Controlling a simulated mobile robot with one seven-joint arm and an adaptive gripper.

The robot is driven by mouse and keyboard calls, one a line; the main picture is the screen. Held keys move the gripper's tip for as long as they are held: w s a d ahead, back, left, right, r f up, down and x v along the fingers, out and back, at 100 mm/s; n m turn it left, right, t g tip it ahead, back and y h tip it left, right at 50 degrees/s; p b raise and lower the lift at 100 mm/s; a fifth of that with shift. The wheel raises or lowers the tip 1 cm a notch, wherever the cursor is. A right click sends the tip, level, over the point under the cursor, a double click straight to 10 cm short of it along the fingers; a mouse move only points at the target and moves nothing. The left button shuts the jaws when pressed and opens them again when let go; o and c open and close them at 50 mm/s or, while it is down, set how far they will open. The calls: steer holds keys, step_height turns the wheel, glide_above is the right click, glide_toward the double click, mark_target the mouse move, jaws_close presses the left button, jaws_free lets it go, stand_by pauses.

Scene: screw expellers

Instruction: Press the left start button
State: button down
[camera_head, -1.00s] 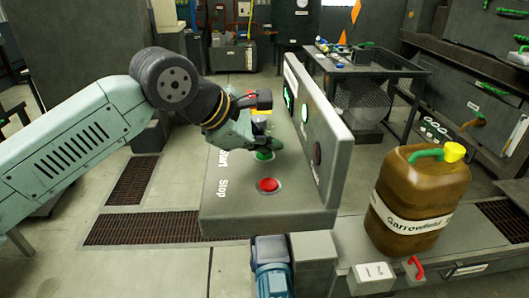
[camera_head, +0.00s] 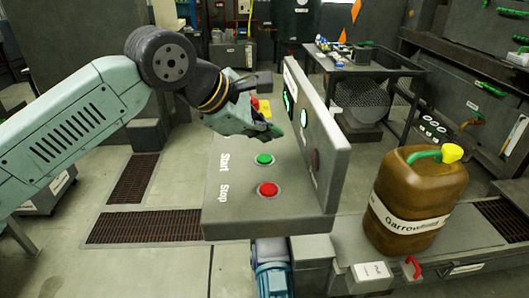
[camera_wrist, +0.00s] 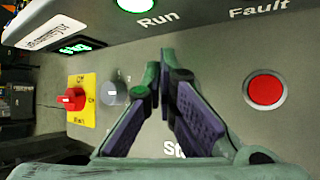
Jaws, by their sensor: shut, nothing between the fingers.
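The green start button (camera_head: 264,160) sits on the sloped top of a grey control box (camera_head: 235,215), beside the "Start" label. The red stop button (camera_head: 267,190) is nearer the front; it also shows in the wrist view (camera_wrist: 266,90). My gripper (camera_head: 277,131) is shut and empty, above and behind the green button with a visible gap. In the wrist view, my gripper's fingers (camera_wrist: 161,65) come together in front of the Start label area and hide most of the button there. A bright green Run lamp (camera_wrist: 136,4) glows on the upright panel.
The upright panel (camera_head: 330,150) stands close to the right of my gripper. A red and yellow rotary switch (camera_wrist: 72,98) and a grey knob (camera_wrist: 115,93) lie beside the fingers. A brown jerrycan (camera_head: 415,200) stands at the right. Space above the box's left side is free.

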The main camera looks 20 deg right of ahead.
steer(key=shift+r+p, duration=0.5)
steer(key=shift+r, duration=0.8)
